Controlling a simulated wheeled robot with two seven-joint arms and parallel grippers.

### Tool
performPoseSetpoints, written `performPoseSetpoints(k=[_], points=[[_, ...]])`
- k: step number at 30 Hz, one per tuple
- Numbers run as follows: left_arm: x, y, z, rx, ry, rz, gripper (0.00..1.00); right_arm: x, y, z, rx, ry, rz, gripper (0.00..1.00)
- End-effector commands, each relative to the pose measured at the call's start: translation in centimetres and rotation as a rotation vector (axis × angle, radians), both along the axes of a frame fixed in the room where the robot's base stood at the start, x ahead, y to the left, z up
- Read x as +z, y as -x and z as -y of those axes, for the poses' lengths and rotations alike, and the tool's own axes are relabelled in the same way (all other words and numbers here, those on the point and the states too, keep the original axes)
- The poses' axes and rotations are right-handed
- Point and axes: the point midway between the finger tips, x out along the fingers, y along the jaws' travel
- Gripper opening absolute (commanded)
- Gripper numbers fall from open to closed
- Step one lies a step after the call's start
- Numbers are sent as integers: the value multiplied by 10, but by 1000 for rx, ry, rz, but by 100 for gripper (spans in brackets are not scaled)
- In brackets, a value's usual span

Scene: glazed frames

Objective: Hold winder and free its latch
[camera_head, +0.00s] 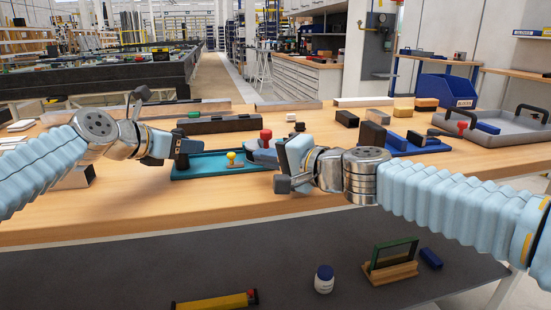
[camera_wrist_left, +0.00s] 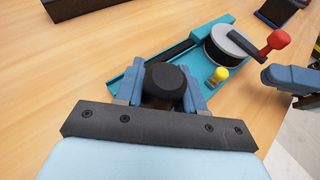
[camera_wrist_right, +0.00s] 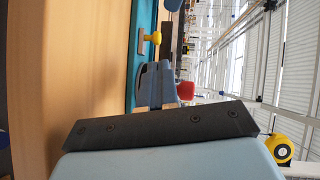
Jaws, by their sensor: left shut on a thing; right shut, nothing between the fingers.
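The winder has a teal base (camera_head: 205,173) on the bench, with a drum (camera_wrist_left: 229,46), a crank with a red knob (camera_head: 266,134), and a small yellow latch knob (camera_head: 231,156) in front of the drum. A round black knob (camera_wrist_left: 166,79) is at the base's left end. My left gripper (camera_head: 180,153) is shut on the black knob, with a blue finger on each side of it. My right gripper (camera_head: 283,156) is shut and empty at the winder's right end, apart from the yellow latch knob, which also shows in the right wrist view (camera_wrist_right: 153,38).
A long black block (camera_head: 220,124) lies behind the winder. To the right are a blue tray (camera_head: 425,147), a blue bin (camera_head: 447,90) and a grey tray (camera_head: 497,133) with black handles. The bench front before the winder is clear. A lower shelf (camera_head: 130,270) holds a bottle (camera_head: 324,279).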

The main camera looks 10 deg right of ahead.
Motion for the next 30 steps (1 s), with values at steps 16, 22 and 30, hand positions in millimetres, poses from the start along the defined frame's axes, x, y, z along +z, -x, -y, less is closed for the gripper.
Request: performPoseSetpoints(k=[16,22,30], points=[[-4,-1,0,0,-3,-7,0,-8,-42,-30,0,1,1,0],[-4,-1,0,0,-3,-7,0,-9,-42,-30,0,1,1,0],[-4,-1,0,-1,-3,-7,0,-9,-42,-56,3,0,-1,0]])
